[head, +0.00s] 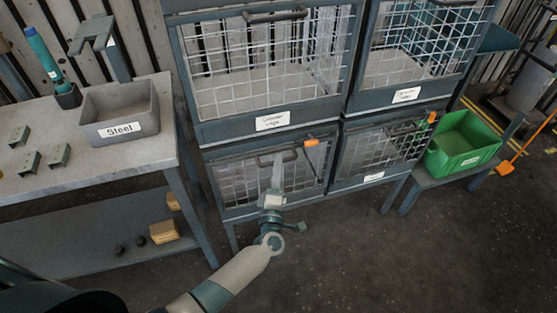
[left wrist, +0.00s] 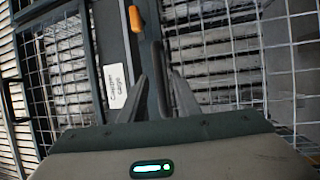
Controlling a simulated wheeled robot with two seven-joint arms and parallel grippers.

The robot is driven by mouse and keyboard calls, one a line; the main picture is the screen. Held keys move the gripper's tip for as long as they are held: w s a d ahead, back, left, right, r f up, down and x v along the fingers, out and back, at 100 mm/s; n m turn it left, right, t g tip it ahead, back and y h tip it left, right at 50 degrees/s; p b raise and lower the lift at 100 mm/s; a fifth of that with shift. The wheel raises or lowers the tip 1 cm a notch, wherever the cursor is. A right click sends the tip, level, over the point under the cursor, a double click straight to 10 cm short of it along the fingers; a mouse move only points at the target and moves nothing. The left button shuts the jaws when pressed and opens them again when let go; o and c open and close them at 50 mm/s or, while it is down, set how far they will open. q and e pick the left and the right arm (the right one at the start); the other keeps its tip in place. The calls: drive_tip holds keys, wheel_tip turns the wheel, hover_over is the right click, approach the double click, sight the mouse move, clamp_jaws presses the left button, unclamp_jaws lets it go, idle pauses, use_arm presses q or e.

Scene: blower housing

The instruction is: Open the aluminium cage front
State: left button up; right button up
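Several wire-mesh cage fronts in dark frames stand ahead, two above and two below. None of the labels clearly reads aluminium. The lower left cage front (head: 235,185) is closed, with a dark bar handle (head: 290,154) along its top edge and an orange latch (head: 311,143) at its upper right. My left gripper (head: 277,175) is at this front, pointing up at the handle. In the left wrist view the gripper fingers (left wrist: 164,92) are apart, with the handle bar (left wrist: 158,65) appearing between them; contact is unclear. My right gripper is out of view.
The upper left cage (head: 225,100) has a white label (head: 275,119). The lower right cage (head: 385,145) also has an orange latch. A bench with a grey Steel bin (head: 100,105) stands left. A green crate (head: 462,140) stands right. Floor in front is clear.

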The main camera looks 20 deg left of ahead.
use_arm(q)
drive_tip(key=shift+x, duration=1.1)
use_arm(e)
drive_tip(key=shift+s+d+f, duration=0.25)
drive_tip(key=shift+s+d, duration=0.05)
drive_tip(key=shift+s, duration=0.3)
use_arm(q)
drive_tip(key=shift+c, duration=0.3)
clamp_jaws()
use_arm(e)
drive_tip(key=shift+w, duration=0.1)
use_arm(q)
drive_tip(key=shift+s+d+f, duration=0.1)
drive_tip(key=shift+s, duration=0.05)
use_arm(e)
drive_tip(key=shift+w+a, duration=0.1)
